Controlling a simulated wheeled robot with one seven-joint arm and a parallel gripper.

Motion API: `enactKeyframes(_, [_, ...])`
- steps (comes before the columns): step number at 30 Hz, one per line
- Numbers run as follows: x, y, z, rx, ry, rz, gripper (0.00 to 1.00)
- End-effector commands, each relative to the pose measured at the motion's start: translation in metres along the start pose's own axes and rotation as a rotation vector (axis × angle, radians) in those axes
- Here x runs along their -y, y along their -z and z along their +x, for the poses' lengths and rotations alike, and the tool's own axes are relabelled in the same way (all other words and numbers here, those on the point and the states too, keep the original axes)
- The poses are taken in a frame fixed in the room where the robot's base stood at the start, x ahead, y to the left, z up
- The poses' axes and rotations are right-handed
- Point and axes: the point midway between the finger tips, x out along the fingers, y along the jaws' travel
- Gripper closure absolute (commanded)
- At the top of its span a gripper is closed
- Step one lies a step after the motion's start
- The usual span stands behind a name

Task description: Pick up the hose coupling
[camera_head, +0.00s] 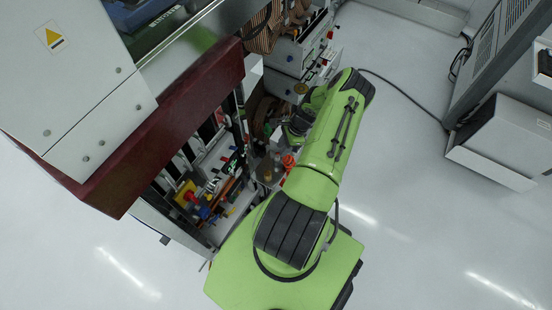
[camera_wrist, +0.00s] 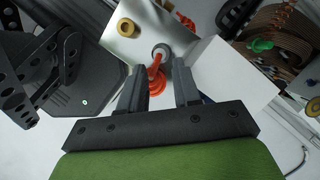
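In the wrist view my gripper (camera_wrist: 160,72) is open, its two dark fingers apart. An orange-red piece (camera_wrist: 155,72) with a grey round collar (camera_wrist: 161,51) shows between and just beyond the fingertips; I cannot tell if they touch it. A brass-coloured ring (camera_wrist: 127,28) lies to the upper left on a shiny metal surface (camera_wrist: 143,45). A second orange piece (camera_wrist: 185,21) lies beyond. I cannot tell for certain which of these is the hose coupling. In the head view, orange pieces (camera_head: 289,161) show beside my arm, which hides much of the gripper.
A white block (camera_wrist: 232,78) stands close to the right finger. Black perforated parts (camera_wrist: 40,65) are at left, and a coiled brown hose with a green fitting (camera_wrist: 262,45) at upper right.

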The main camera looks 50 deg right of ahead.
Motion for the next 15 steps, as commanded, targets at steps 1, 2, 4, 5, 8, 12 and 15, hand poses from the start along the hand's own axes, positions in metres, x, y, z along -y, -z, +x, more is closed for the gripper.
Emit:
enactKeyframes(1, [0.0, 0.0, 0.005, 0.001, 0.0, -0.001, 0.68])
enactKeyframes(2, [0.0, -0.001, 0.008, 0.001, 0.0, -0.001, 0.68])
enactKeyframes(4, [0.0, -0.001, 0.019, 0.003, -0.001, -0.001, 0.68])
enactKeyframes(5, [0.001, -0.001, 0.025, 0.002, -0.001, -0.001, 0.68])
enactKeyframes(8, [0.001, -0.002, 0.045, 0.002, -0.001, -0.002, 0.68])
enactKeyframes(12, [0.001, -0.002, 0.053, 0.0, 0.0, -0.002, 0.68])
enactKeyframes(15, [0.001, -0.003, 0.052, 0.0, 0.0, -0.002, 0.68])
